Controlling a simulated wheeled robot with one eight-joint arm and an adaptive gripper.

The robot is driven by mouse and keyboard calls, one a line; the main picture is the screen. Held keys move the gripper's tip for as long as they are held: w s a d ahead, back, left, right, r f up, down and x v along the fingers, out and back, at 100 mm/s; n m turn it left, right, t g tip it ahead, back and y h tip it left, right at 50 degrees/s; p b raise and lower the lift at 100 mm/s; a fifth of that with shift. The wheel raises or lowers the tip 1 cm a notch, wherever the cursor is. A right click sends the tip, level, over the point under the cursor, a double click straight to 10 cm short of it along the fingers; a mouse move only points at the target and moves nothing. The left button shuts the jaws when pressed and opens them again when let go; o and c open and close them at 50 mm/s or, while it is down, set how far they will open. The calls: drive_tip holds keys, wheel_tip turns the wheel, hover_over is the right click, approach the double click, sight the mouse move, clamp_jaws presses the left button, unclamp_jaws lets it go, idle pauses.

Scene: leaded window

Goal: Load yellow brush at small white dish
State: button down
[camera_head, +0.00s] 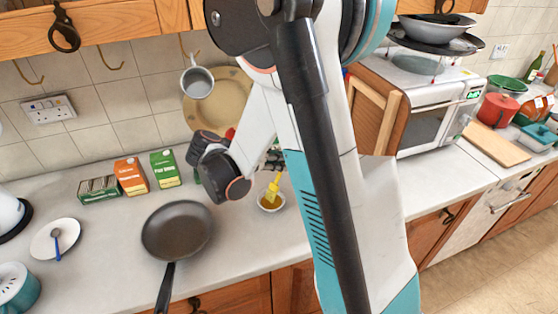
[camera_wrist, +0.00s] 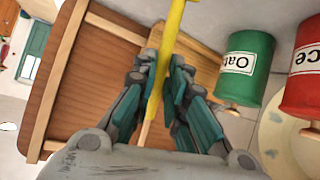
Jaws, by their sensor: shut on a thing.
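The yellow brush (camera_head: 273,188) is in my gripper (camera_head: 276,163), with its lower end pointing down at the small white dish. The small white dish (camera_head: 261,205) stands on the counter and holds something yellow-brown. The brush's lower end overlaps the dish in the head view; I cannot tell if it touches the contents. In the wrist view, the yellow brush (camera_wrist: 167,50) runs between the fingers of my gripper (camera_wrist: 163,85), which are shut on it. The dish is not visible in the wrist view. My arm hides part of the counter to the right of the dish.
A dark frying pan (camera_head: 177,230) lies left of the dish. Cartons (camera_head: 131,176) stand behind it. A white plate with a blue spoon (camera_head: 45,243) is far left. A green canister (camera_wrist: 245,67) and a red canister (camera_wrist: 301,80) show in the wrist view. A microwave (camera_head: 425,105) stands right.

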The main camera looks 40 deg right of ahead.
drive_tip(key=shift+f+b, duration=0.55)
drive_tip(key=shift+b, duration=0.1)
idle(1.7)
drive_tip(key=shift+r, duration=0.1)
drive_tip(key=shift+r+p, duration=2.35)
drive_tip(key=shift+r, duration=1.1)
